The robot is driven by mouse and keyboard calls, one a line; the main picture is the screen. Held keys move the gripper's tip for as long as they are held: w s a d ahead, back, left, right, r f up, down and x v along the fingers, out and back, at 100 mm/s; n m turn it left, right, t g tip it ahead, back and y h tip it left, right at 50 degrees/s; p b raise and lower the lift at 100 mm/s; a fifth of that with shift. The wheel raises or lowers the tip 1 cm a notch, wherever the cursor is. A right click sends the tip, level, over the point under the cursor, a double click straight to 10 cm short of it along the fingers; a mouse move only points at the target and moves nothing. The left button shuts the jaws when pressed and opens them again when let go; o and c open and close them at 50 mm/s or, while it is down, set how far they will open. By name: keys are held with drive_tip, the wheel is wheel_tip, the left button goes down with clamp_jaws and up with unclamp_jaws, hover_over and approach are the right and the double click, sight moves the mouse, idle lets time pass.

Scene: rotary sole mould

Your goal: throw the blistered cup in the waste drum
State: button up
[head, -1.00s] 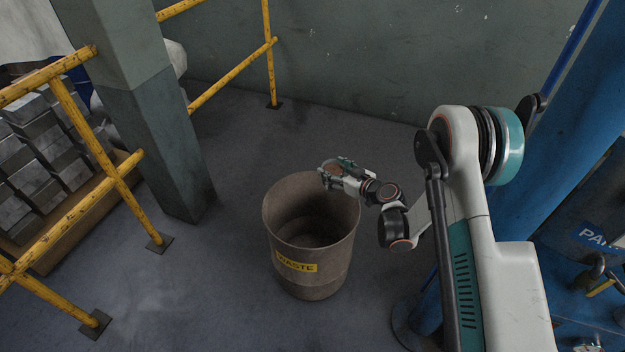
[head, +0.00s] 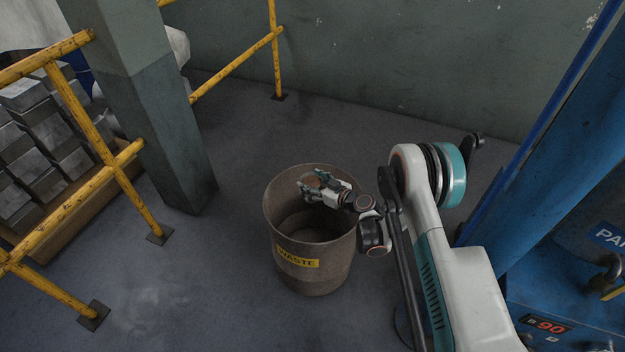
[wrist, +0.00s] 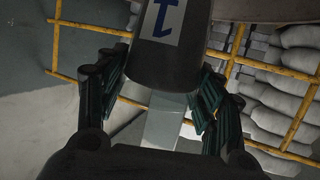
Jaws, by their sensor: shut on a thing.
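The waste drum (head: 316,281) is a brown, open-topped bin with a yellow WASTE label, standing on the floor in the middle of the head view. My gripper (head: 312,184) is over the drum's mouth, reaching in from the right. In the wrist view, my gripper (wrist: 160,92) is shut on a dark, round-sided cup (wrist: 165,65), with a finger on each side. The cup carries a white label with a blue mark. No blisters can be made out on it. In the head view the cup is too small to tell from the fingers.
A green-grey pillar (head: 150,125) and yellow railings (head: 105,150) stand left of the drum. Stacked grey blocks (head: 45,140) lie behind the railing. A blue machine (head: 560,180) stands at the right. The floor around the drum is mostly clear.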

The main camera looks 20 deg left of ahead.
drive_tip(key=shift+f, duration=0.7)
drive_tip(key=o, duration=0.9)
wheel_tip(320, 180, up, 10)
